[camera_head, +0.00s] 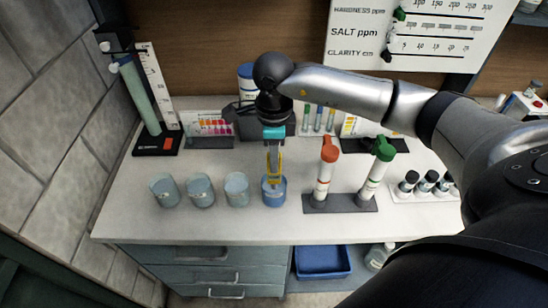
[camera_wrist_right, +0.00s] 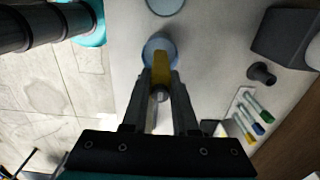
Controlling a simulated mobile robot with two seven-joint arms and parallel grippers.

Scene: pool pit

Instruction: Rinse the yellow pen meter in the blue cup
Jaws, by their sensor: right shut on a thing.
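My right gripper (camera_head: 274,165) points straight down over the bench and is shut on the yellow pen meter (camera_head: 274,182). The meter hangs upright, with its lower end at or inside the mouth of the blue cup (camera_head: 274,199). How deep its tip reaches is hidden by the cup. In the right wrist view the yellow meter (camera_wrist_right: 161,70) sits between the fingers (camera_wrist_right: 160,95), overlapping the blue cup (camera_wrist_right: 152,47). My left gripper is not in view.
Several paler cups (camera_head: 237,190) stand in a row left of the blue cup. Right of it, a dark stand (camera_head: 340,204) holds an orange-topped tube (camera_head: 324,175) and a green-topped one (camera_head: 376,170). A rack of black-capped bottles (camera_head: 426,184) is farther right. The bench front is clear.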

